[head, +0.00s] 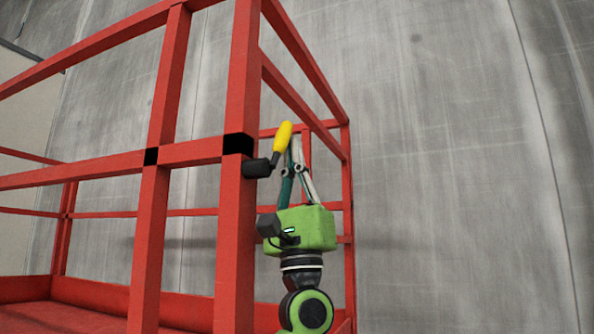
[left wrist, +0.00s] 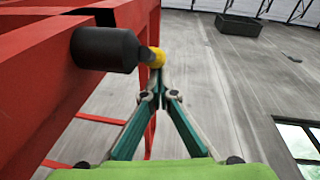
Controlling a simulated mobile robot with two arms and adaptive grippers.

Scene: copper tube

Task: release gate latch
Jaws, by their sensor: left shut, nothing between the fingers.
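The gate latch has a yellow handle (head: 283,136) that points up and leans slightly right, on a black cylindrical body (head: 256,168) fixed to the red gate post (head: 236,210). In the left wrist view, the black body (left wrist: 103,49) is large at upper left and the yellow handle (left wrist: 154,58) shows foreshortened beside it. My left gripper (head: 295,139) points up, its fingertips together and empty, close beside the handle on its right. In the left wrist view, the fingertips (left wrist: 160,72) overlap the handle's lower edge; I cannot tell whether they touch it. My right gripper is not in view.
Red cage rails (head: 110,165) and posts fill the left and surround my left gripper's far side. A grey concrete wall (head: 450,170) stands behind. The space right of the cage looks clear. A dark box (left wrist: 238,25) shows in the left wrist view.

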